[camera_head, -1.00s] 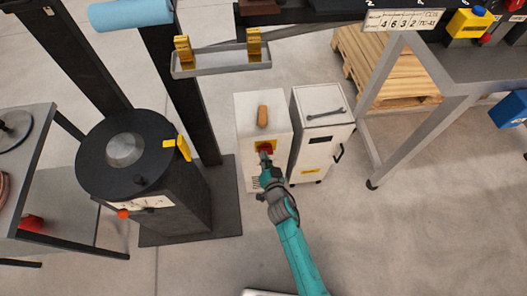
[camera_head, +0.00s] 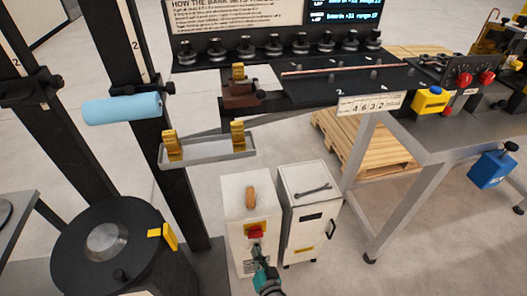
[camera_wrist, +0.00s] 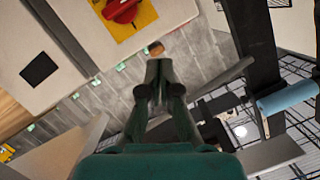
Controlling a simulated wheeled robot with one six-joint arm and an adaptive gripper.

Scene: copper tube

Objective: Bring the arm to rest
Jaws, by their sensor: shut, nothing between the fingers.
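My gripper (camera_head: 258,250) is at the bottom of the head view, in front of the white cabinet (camera_head: 237,203) and just below its red rotary switch (camera_head: 255,231) on a yellow plate. In the wrist view my gripper (camera_wrist: 165,64) points up the picture with its fingers together and nothing between them. The red switch (camera_wrist: 122,10) shows to the upper left of the fingertips there, apart from them. Most of my arm lies below the head view's edge.
A second white cabinet (camera_head: 309,226) with a wrench on top stands to the right. A black column with a light blue roll (camera_head: 122,109) and a grey tray (camera_head: 208,152) stand left. A workbench leg (camera_head: 360,180) and wooden pallet (camera_head: 375,152) are right. Floor between is bare.

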